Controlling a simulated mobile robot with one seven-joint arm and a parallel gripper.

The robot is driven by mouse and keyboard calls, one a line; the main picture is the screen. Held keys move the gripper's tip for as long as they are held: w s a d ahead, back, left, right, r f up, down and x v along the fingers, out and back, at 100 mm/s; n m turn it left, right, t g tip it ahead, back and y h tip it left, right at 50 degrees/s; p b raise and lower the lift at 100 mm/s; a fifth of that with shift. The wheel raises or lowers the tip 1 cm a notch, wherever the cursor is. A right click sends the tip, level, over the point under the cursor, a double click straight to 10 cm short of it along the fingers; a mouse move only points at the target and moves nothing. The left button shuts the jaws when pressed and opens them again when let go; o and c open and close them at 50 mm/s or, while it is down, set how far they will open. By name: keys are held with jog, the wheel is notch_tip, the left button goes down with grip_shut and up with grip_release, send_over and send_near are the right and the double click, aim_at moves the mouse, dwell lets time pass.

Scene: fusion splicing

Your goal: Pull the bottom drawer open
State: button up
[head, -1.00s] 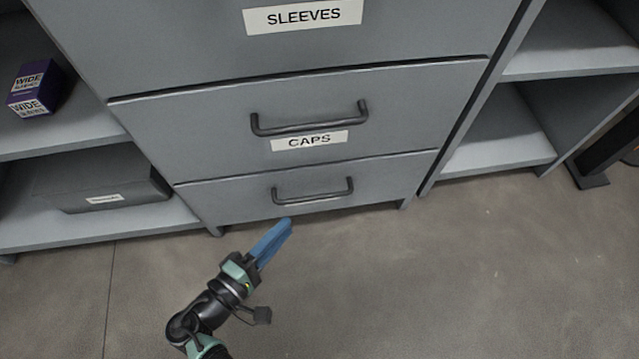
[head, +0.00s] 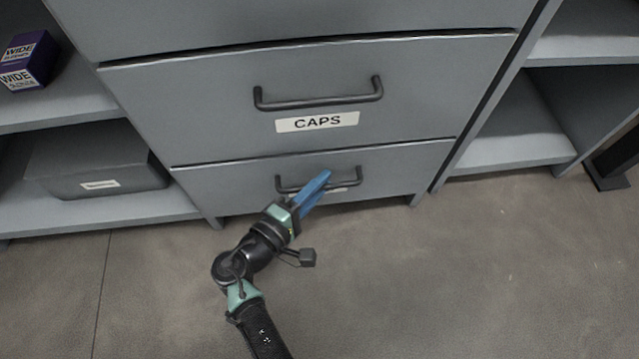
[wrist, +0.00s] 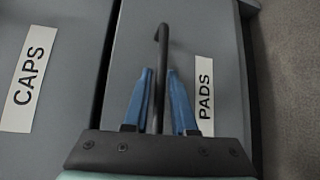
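The bottom drawer (head: 215,188) is shut, flush with the cabinet front below the CAPS drawer (head: 200,110). Its dark bar handle (head: 345,183) shows in the head view, partly hidden by my gripper (head: 318,188). In the wrist view the bottom drawer (wrist: 215,40) carries a PADS label (wrist: 204,88). There the handle (wrist: 161,70) runs between the two blue fingers of my gripper (wrist: 161,75). The fingers are apart, with a gap on each side of the bar, so the gripper is open around the handle and not clamped on it.
A purple WIDE box (head: 25,62) and a dark lidded case (head: 95,165) sit on the left shelves. Open shelves (head: 510,140) stand at the right. The floor (head: 450,270) in front of the drawers is clear.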

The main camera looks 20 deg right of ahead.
grip_shut()
dwell(1.2)
